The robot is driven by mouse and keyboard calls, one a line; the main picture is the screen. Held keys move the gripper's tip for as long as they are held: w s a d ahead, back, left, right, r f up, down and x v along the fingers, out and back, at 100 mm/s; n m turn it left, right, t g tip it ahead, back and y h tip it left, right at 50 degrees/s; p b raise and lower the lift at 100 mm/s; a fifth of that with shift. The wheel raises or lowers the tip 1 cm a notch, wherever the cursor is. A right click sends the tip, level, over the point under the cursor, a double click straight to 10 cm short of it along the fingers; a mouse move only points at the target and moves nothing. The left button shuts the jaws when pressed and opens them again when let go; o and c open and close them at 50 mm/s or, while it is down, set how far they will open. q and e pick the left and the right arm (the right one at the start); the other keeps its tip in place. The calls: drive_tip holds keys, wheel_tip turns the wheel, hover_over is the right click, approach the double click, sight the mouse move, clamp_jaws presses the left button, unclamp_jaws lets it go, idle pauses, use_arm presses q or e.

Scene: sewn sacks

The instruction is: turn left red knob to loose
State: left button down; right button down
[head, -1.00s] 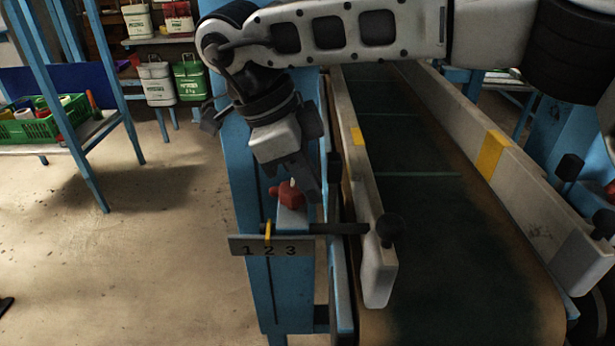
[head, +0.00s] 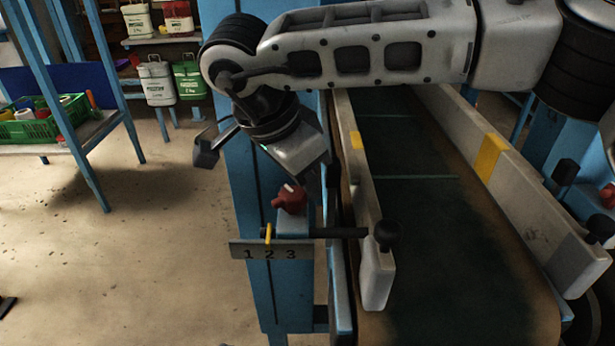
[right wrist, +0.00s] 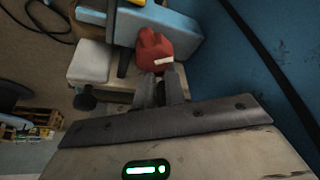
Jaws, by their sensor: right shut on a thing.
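The left red knob (head: 290,199) sits on top of a blue post, above a plate marked 1 2 3 (head: 270,250). A short white mark shows on its top. In the right wrist view the knob (right wrist: 153,48) is just beyond my fingertips, with its white mark facing them. My right gripper (right wrist: 164,84) has its fingers close together and is shut on the red knob. In the head view my right gripper (head: 312,186) comes down tilted from above, and its fingertips are partly hidden. My left gripper is not in view.
A conveyor belt (head: 415,225) with pale side rails runs right of the post. A black ball-ended handle (head: 387,234) sticks out near the knob. Another red knob (head: 607,195) is at the right edge. A shelf with a green crate (head: 45,122) stands left; open floor lies between.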

drive_tip(key=n, duration=0.2)
drive_tip(key=n+t+y, duration=0.1)
drive_tip(key=shift+w+a+f+n, duration=0.1)
drive_tip(key=shift+a+f+n, duration=0.05)
drive_tip(key=shift+a+n, duration=0.25)
drive_tip(key=shift+a+n+y+b, duration=0.15)
drive_tip(key=shift+n+y+b, duration=0.2)
drive_tip(key=shift+n, duration=0.55)
drive_tip(key=shift+w+a+n+t+y, duration=0.1)
drive_tip(key=shift+n+t+y, duration=0.25)
drive_tip(key=shift+n, duration=0.55)
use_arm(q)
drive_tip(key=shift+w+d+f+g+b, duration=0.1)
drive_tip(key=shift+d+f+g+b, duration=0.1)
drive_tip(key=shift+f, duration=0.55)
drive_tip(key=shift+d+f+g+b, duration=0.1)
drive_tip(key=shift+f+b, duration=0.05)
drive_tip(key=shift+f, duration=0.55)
use_arm(e)
drive_tip(key=shift+a+n+y, duration=0.2)
drive_tip(key=shift+n+y, duration=0.15)
drive_tip(key=shift+n, duration=0.55)
drive_tip(key=shift+a+n+y, duration=0.15)
drive_tip(key=shift+n+y, duration=0.2)
drive_tip(key=shift+n, duration=0.55)
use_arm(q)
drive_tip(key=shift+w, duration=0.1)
